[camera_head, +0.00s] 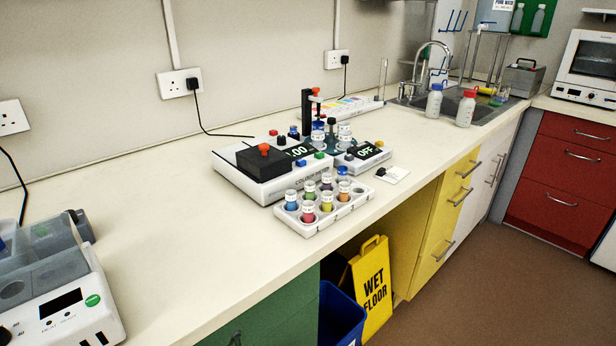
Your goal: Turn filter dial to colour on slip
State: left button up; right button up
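The white colorimeter (232,170) stands mid-bench, with a black lid block (264,163) topped by a red-orange knob and a lit display (299,151) whose end reads ".00". A dark blue knob (293,132) shows at its back; I cannot tell whether this is the filter dial, and no dial pointer or colour is readable. A small white slip (397,174) lies flat on the bench to the right, with a small dark object at its left edge; its writing is too small to read. Neither of my grippers is in view.
A white rack (337,208) of several coloured, capped vials sits in front of the colorimeter. A small unit (362,157) showing "OFF" stands at its right, near a black stand (307,113) and bottles. A heater block (62,305) is at front left. Bench between is clear.

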aim_at(281, 140)
jog(key=u, duration=0.45)
jog(key=l+u, duration=0.2)
jog(key=u, duration=0.25)
jog(key=i+l+u, duration=0.1)
jog(key=u, duration=0.35)
jog(key=l+u, duration=0.4)
jog(key=k+l+u, duration=0.15)
jog(key=l+u, duration=0.25)
jog(key=l, duration=0.15)
